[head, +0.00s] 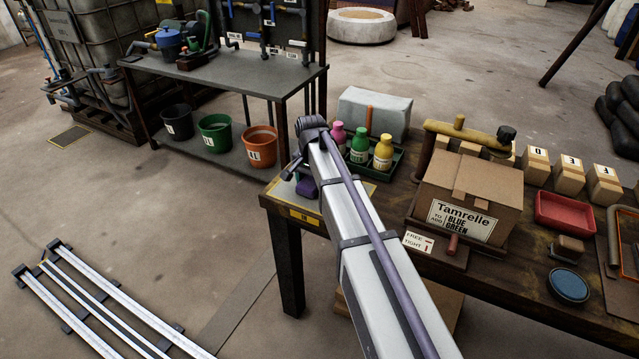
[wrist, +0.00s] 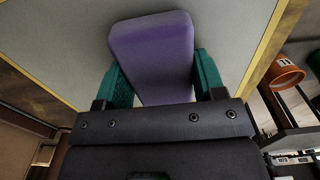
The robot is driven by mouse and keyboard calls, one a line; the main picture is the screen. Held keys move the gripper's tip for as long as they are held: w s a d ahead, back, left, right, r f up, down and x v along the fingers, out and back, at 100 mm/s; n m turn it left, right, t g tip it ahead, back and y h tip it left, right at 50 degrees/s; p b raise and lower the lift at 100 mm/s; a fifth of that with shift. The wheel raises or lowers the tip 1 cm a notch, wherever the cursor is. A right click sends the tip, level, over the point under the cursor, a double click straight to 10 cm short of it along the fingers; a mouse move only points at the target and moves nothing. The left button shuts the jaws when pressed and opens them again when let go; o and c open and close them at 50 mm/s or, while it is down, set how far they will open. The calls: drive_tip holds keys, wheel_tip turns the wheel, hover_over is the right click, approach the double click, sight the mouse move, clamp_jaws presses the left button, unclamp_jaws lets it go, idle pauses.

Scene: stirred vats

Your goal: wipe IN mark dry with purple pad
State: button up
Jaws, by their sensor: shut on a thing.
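My gripper (wrist: 158,66) is shut on the purple pad (wrist: 152,45), with one teal finger on each side of it. In the head view a bit of the purple pad (head: 307,188) shows at the left end of the table, beside my arm. Under it is a pale grey panel (wrist: 60,35) with a yellow border. I cannot tell whether the pad touches the panel. A small yellow label (head: 305,217) is on the table's front edge; its lettering is too small to read surely. No wet patch is visible; my arm and the pad hide part of the panel.
Pink, green and yellow bottles (head: 359,145) stand in a tray right of my arm, before a pale block (head: 374,112). A Tamrelle carton (head: 470,190) is further right. Several buckets, one orange (head: 259,146), sit on the rear bench's shelf.

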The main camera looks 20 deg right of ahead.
drive_tip(key=shift+w+a+f, duration=0.1)
drive_tip(key=shift+w+a, duration=1.15)
drive_tip(key=shift+a, duration=0.05)
drive_tip(key=shift+w+d, duration=0.15)
drive_tip(key=shift+w, duration=0.05)
drive_tip(key=shift+s+d, duration=1.2)
drive_tip(key=shift+s, duration=0.1)
drive_tip(key=shift+s+d, duration=3.6)
drive_tip(key=shift+d, duration=0.15)
drive_tip(key=shift+f, duration=0.1)
drive_tip(key=shift+c, duration=0.2)
drive_tip(key=shift+w+a, duration=0.95)
drive_tip(key=shift+w, duration=0.05)
drive_tip(key=shift+w+a+b, duration=0.3)
drive_tip(key=shift+w+a, duration=1.15)
drive_tip(key=shift+a, duration=0.1)
drive_tip(key=shift+w+a, duration=2.45)
drive_tip(key=shift+a, duration=0.05)
wheel_tip(320, 180, up, 6)
drive_tip(key=p, duration=0.6)
